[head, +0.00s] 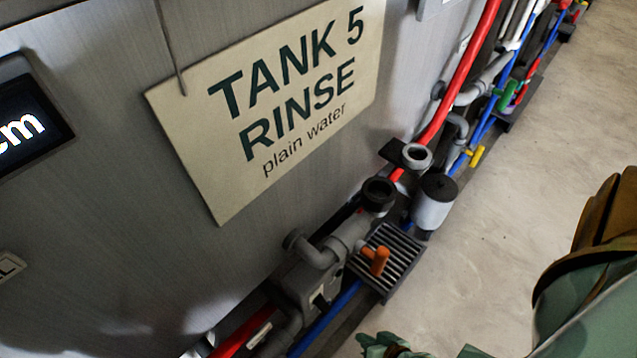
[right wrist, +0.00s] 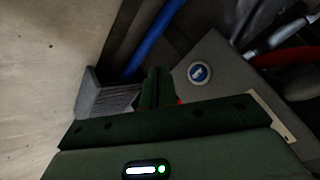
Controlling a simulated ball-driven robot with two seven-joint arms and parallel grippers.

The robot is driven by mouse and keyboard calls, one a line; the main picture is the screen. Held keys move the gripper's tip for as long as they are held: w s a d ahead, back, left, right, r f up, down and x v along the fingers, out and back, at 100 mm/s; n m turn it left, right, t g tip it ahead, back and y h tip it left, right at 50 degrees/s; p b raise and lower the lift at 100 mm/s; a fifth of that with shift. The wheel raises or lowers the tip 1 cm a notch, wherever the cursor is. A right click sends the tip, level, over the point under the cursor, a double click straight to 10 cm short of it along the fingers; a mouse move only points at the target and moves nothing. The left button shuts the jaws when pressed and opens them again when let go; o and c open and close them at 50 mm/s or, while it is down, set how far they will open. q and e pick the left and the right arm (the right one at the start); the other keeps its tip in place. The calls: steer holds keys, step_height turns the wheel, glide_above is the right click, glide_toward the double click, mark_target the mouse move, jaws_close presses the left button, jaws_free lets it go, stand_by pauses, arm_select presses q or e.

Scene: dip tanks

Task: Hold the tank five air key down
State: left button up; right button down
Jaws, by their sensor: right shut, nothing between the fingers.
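The tank five sign (head: 290,95), reading "TANK 5 RINSE plain water", hangs on the steel tank wall (head: 110,170) in the head view. My right gripper (head: 388,346) shows partly at the bottom edge, low beside the pipework. In the right wrist view its dark green fingers (right wrist: 158,76) are shut together and empty. A grey plate with a round blue-and-white disc (right wrist: 200,73) lies just right of the fingertips, apart from them in the picture. I cannot tell whether this disc is the air key or whether the fingers touch anything. My left gripper is out of view.
A grey pump (head: 312,285), a slatted drain grate (head: 400,255) with an orange handle (head: 376,260), and a white canister (head: 433,208) line the tank's foot. Red and blue pipes run along it. The pale floor (head: 510,200) to the right is clear.

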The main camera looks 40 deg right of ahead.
steer(key=shift+w, duration=0.1)
steer(key=w, duration=0.8)
steer(key=shift+w+a, duration=0.3)
steer(key=shift+a, duration=0.1)
stand_by(1.9)
steer(key=shift+w+p, duration=0.3)
steer(key=shift+w, duration=0.05)
steer(key=shift+w+r, duration=0.1)
steer(key=shift+w, duration=0.4)
stand_by(1.8)
steer(key=shift+s, duration=0.85)
